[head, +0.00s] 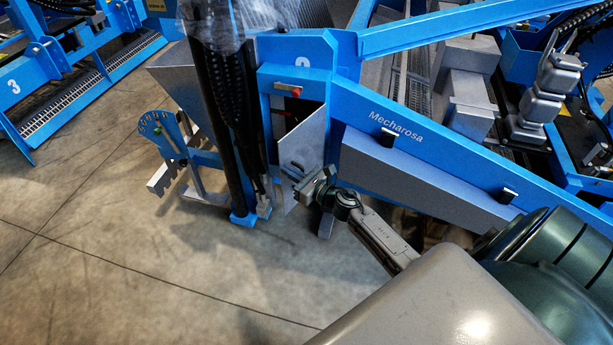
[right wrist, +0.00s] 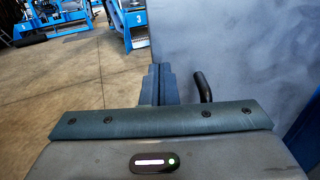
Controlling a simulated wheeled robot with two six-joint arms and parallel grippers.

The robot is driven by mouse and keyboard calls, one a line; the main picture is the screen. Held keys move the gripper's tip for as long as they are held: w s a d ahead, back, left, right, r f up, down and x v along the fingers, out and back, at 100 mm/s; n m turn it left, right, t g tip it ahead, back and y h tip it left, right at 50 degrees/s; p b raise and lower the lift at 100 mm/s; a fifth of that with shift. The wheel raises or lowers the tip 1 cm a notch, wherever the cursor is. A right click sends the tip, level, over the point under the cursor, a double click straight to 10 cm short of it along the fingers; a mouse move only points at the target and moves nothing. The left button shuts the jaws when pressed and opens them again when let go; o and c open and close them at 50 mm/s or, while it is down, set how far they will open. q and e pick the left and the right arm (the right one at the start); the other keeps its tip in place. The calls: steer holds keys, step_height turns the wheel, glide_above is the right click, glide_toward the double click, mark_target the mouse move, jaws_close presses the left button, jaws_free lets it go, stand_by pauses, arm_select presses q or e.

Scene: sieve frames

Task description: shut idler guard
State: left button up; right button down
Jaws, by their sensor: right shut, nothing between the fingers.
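The idler guard (head: 305,144) is a grey metal panel on the blue upright post in the head view. It stands ajar, at an angle to the post, with a dark opening and a bit of red showing behind it. In the right wrist view the guard (right wrist: 235,55) fills the upper right as a large grey sheet. A black bent handle (right wrist: 203,87) shows by its lower edge. My right gripper (head: 299,186) is shut and empty at the guard's lower part. Its fingers (right wrist: 160,84) lie left of the handle, close to the sheet; contact cannot be told. My left gripper is out of view.
A blue beam marked Mecharosa (head: 400,125) with a grey box (head: 420,178) under it runs right of the guard. Black hoses (head: 228,105) hang left of the post. The concrete floor (head: 110,230) at left is clear.

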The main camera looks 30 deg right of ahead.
arm_select(q)
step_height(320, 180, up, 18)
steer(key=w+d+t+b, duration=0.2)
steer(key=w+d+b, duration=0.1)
steer(key=b, duration=0.5)
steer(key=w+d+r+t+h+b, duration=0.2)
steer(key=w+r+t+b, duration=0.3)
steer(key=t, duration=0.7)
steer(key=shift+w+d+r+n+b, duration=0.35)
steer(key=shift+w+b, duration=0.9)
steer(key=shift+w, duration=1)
arm_select(e)
steer(key=shift+w+d+m+g+h, duration=0.25)
steer(key=shift+w+m+g+h, duration=0.45)
steer(key=shift+w+m+h, duration=2.1)
steer(key=shift+w+d+m+g+h, duration=0.25)
steer(key=shift+w+m+g+h, duration=0.8)
steer(key=shift+w+h, duration=3.05)
steer(key=shift+w+d+m+g+h, duration=0.3)
steer(key=shift+w+m+h, duration=2)
steer(key=shift+w, duration=2.45)
steer(key=shift+a, duration=0.1)
